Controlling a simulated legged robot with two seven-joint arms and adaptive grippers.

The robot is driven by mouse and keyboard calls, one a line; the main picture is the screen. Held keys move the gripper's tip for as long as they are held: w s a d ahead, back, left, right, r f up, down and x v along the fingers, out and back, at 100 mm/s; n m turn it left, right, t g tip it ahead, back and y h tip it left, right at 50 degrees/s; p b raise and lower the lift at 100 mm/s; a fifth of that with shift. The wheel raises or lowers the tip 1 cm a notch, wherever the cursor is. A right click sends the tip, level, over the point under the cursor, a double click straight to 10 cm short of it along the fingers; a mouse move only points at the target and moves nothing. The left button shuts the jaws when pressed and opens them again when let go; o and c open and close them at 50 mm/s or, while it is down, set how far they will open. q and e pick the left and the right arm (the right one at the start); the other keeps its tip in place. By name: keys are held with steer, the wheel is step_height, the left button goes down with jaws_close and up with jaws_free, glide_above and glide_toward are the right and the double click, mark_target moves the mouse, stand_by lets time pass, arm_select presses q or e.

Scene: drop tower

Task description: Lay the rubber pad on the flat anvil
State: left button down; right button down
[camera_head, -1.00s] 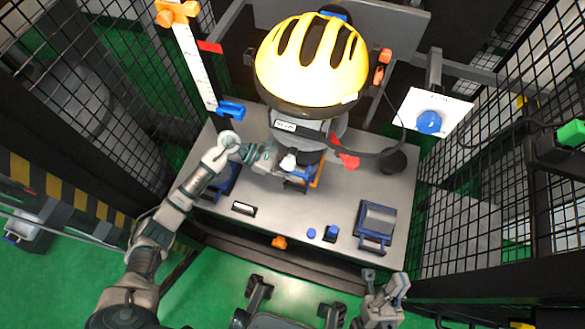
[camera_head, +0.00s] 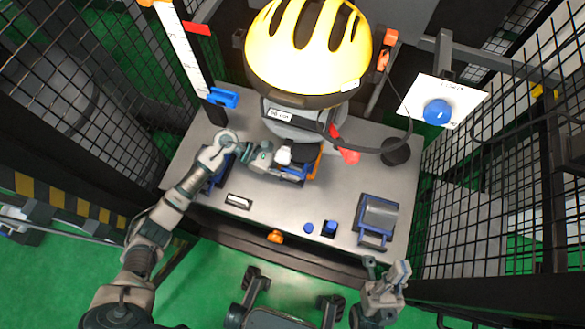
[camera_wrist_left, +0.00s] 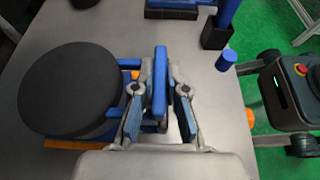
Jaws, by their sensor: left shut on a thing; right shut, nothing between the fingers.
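A thick black round disc, which looks like the rubber pad (camera_head: 304,151), is under the yellow helmet. It fills the left of the left wrist view (camera_wrist_left: 65,90), over blue and orange parts that may be the anvil; I cannot tell. My left gripper (camera_head: 283,162) is beside it, shut on an upright blue tab (camera_wrist_left: 160,80). The tab stands next to the disc; whether they are joined is hidden. My right gripper (camera_head: 385,272) is shut and empty, low in the head view, in front of the table.
The yellow helmet (camera_head: 309,48) hangs over the table (camera_head: 270,205). A blue cradle with a grey block (camera_head: 378,217) stands at the right, small blue pieces (camera_head: 330,228) at the front. A black disc (camera_head: 396,151) lies at the back right. A blue tray (camera_head: 218,176) is left.

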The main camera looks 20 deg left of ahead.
arm_select(q)
steer(key=shift+a, duration=0.1)
stand_by(0.5)
steer(key=shift+r, duration=0.1)
steer(key=c, duration=1.1)
jaws_free()
steer(key=shift+c, duration=0.2)
